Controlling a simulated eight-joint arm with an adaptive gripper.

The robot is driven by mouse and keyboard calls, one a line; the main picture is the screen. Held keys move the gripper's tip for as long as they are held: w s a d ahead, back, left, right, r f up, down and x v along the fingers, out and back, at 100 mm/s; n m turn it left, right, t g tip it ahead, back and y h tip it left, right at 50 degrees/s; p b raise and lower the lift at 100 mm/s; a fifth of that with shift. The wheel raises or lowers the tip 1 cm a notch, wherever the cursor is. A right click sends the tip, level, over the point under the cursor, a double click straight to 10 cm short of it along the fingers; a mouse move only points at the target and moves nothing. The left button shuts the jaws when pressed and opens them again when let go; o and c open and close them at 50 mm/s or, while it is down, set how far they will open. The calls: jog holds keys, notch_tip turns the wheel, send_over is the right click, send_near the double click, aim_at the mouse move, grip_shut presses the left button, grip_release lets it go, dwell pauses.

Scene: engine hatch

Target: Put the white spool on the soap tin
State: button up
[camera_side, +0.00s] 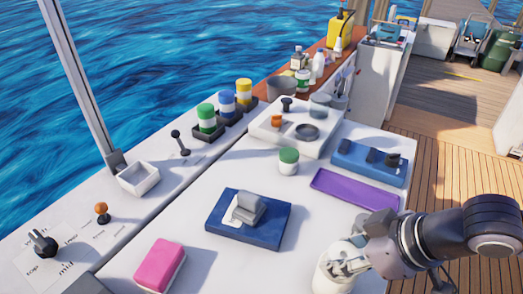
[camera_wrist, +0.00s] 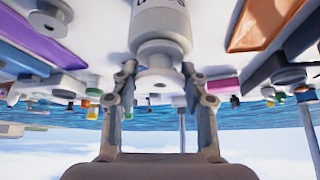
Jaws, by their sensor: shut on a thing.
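My gripper (camera_side: 346,258) is at the lower right of the white counter, shut on a small white spool. In the wrist view the spool (camera_wrist: 159,82) shows its round end with a hole between the fingers. A larger white cylinder (camera_wrist: 160,28) stands just beyond it; it shows as a white rounded container (camera_side: 332,278) under my gripper in the side view. Whether spool and container touch is unclear. A pink box (camera_side: 160,265) with a pale lower side lies at the front left, apart from my gripper; it may be the soap tin, but I cannot read a label.
A blue pad with a grey block (camera_side: 248,222) lies between my gripper and the pink box. A purple tray (camera_side: 353,190), a blue holder (camera_side: 345,165) and a green-lidded jar (camera_side: 288,162) stand behind. Bare counter (camera_side: 210,260) shows beside the pink box.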

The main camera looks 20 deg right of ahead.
jog(key=shift+f, duration=0.15)
jog(key=o, duration=1.1)
jog(key=shift+o, duration=0.2)
jog(key=v, duration=1.2)
jog(key=w+d+f+m+h, duration=0.1)
jog(key=w+d+f+m, duration=0.1)
jog(key=d, duration=0.6)
jog(key=w+d+f+m+t+h, duration=0.1)
jog(key=w+d+f, duration=0.3)
jog(key=d, duration=0.4)
jog(key=w+d+f+m+h, duration=0.1)
jog(key=w+d+f+m, duration=0.2)
jog(key=d, duration=0.5)
jog(key=shift+w+d+f+t, duration=0.2)
jog(key=shift+w+t, duration=0.1)
jog(key=shift+w, duration=0.1)
jog(key=shift+a, duration=0.1)
